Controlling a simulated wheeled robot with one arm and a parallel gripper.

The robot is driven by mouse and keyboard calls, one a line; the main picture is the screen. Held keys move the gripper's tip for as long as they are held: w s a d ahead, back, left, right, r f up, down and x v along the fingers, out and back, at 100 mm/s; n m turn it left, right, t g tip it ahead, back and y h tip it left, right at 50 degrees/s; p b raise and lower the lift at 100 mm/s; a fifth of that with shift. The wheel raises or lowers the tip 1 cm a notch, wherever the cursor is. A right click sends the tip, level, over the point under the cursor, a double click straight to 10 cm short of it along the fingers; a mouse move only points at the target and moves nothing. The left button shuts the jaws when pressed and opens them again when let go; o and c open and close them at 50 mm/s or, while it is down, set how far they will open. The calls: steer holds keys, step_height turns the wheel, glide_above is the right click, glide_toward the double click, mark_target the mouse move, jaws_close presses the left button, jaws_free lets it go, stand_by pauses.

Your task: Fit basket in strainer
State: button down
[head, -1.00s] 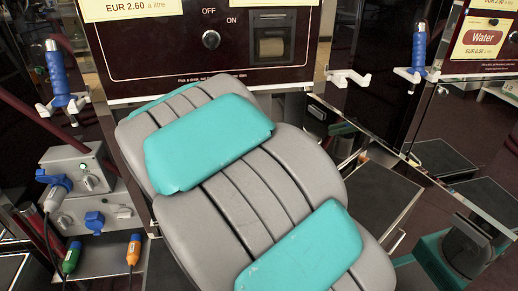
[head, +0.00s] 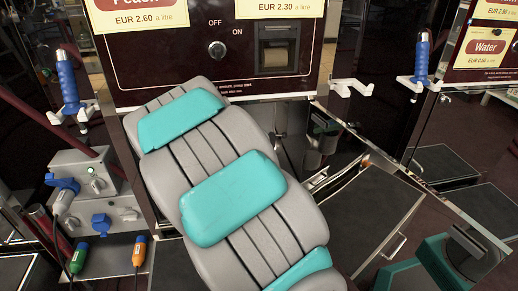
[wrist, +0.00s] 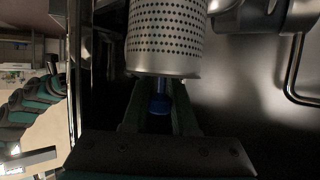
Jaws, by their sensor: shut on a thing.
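In the wrist view a silvery metal basket (wrist: 166,40) with rows of small round holes hangs at the top middle, its plain rim toward me. A thin stem and a blue knob (wrist: 159,104) extend from it toward my gripper. My gripper (wrist: 160,88) is shut, with the dark green fingers on either side of the stem and knob. In the head view my own arm covers the middle, and my gripper and the basket are hidden. I cannot make out the strainer for certain in either view.
Shiny metal fittings (wrist: 245,14) and a bent rod handle (wrist: 292,85) stand right of the basket against a steel panel. In the head view are a dark red dispenser panel (head: 180,68), blue nozzles (head: 67,85), a grey socket box (head: 88,172) and an empty white hook (head: 350,87).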

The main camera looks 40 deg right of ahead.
steer(key=w+d+p, duration=0.1)
steer(key=w+d, duration=0.2)
steer(key=w, duration=0.3)
stand_by(0.4)
steer(key=shift+a+p, duration=0.1)
steer(key=shift+p, duration=0.3)
stand_by(0.4)
steer(key=shift+f, duration=0.15)
step_height(320, 180, down, 9)
steer(key=b, duration=0.5)
steer(key=c, duration=0.6)
jaws_free()
steer(key=shift+r, duration=0.2)
stand_by(1.0)
steer(key=shift+p+v, duration=0.45)
steer(key=shift+v, duration=3.4)
steer(key=shift+w+a, duration=0.1)
